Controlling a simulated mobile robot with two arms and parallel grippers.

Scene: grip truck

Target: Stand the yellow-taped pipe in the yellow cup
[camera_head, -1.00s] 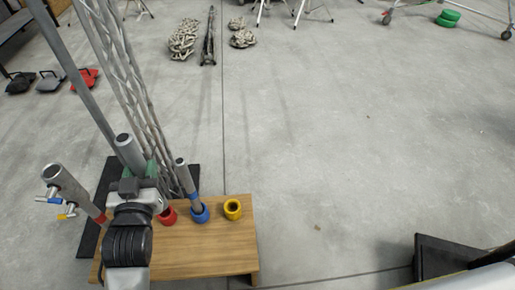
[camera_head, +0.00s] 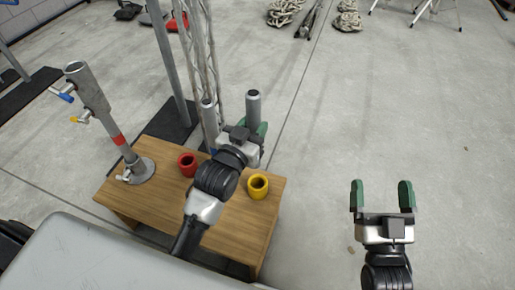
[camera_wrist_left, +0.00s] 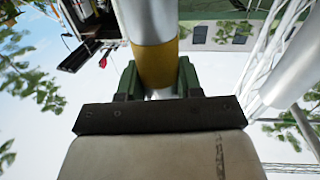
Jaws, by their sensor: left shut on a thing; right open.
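My left gripper (camera_head: 257,134) is shut on the yellow-taped pipe (camera_head: 253,106), a grey pipe that looks upright. Its yellow tape band (camera_wrist_left: 155,65) shows at the green fingers in the left wrist view. The pipe's lower end is hidden behind my gripper in the head view. The yellow cup (camera_head: 258,188) stands on the wooden bench, with its opening clear. In the head view the held pipe is just beyond the cup, and I cannot tell its height above the bench. My right gripper (camera_head: 383,197) is open and empty over the floor at right.
The wooden bench (camera_head: 228,222) also bears a red cup (camera_head: 187,165). Another grey pipe (camera_head: 209,115) stands just left of the held one, its foot hidden. A red-banded stand (camera_head: 112,128) is at the bench's left end. Lattice truss rises behind. The floor at right is clear.

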